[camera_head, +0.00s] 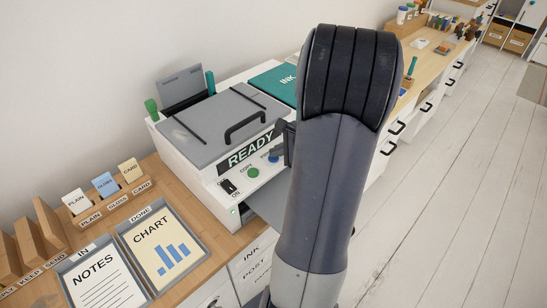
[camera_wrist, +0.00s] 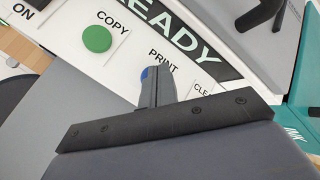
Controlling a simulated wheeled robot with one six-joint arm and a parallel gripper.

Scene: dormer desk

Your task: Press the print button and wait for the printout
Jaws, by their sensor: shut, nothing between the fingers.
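The white printer (camera_head: 196,158) stands on the desk with a grey lid and a display reading READY (camera_head: 251,150). Its front panel has a green COPY button (camera_head: 253,173) and a blue PRINT button (camera_head: 273,158). In the wrist view, my gripper (camera_wrist: 151,72) is shut and empty, its tip over the PRINT button (camera_wrist: 144,73), which shows only as a sliver of blue. I cannot tell whether the tip touches or presses it. In the head view my arm hides most of the gripper. The grey output tray (camera_head: 268,205) shows no paper on its visible part.
The green COPY button (camera_wrist: 97,39) is close to the left of my gripper. An IN tray (camera_head: 68,268) holds a NOTES sheet, and a DONE tray (camera_head: 124,238) holds a CHART sheet. A teal INK box (camera_head: 275,80) lies behind. The floor at right is clear.

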